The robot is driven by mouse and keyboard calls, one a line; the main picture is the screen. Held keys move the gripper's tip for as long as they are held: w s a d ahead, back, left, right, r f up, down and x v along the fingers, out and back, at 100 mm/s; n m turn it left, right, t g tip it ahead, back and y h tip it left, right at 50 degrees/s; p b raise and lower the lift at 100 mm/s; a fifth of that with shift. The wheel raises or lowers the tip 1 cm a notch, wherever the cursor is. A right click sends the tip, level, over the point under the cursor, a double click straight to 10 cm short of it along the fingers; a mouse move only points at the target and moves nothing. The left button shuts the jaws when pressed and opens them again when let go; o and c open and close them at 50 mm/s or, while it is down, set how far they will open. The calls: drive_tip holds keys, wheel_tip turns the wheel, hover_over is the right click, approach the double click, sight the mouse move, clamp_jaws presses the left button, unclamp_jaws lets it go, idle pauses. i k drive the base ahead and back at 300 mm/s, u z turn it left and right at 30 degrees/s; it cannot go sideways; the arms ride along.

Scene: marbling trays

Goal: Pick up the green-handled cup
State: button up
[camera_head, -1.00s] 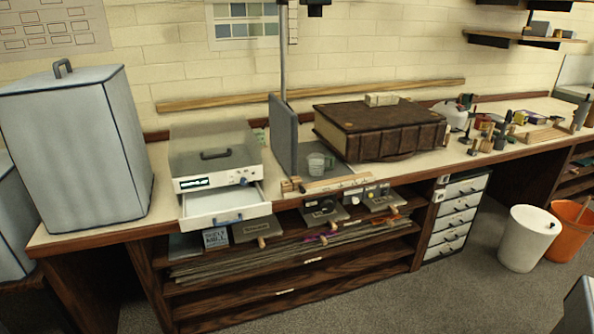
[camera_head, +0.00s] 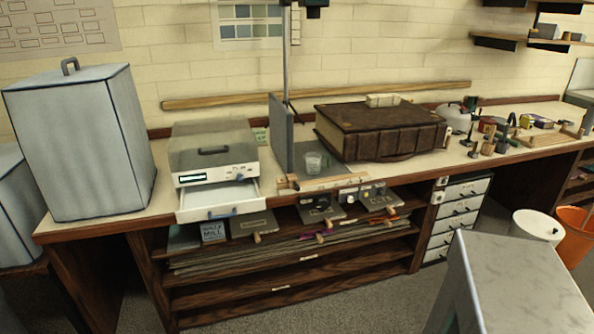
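A small, pale, see-through cup (camera_head: 313,161) stands on the grey base of a stand on the long workbench (camera_head: 100,226). It is between the stand's upright dark panel (camera_head: 281,136) and a thick brown book (camera_head: 376,131). It is too small in this view to tell its handle's colour clearly. No other cup is clear to me. My gripper is not in view.
A white device with an open drawer (camera_head: 222,211) is left of the cup. A wooden strip (camera_head: 330,183) lies in front of it. Small tools crowd the bench's right. A large grey block (camera_head: 515,285), possibly part of me, fills the lower right before the white bin (camera_head: 537,225).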

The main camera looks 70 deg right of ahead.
sight(318, 163)
drive_tip(key=u, duration=0.15)
drive_tip(key=k, duration=1.2)
drive_tip(key=z, duration=1.05)
drive_tip(key=i, duration=0.55)
drive_tip(key=u, duration=0.2)
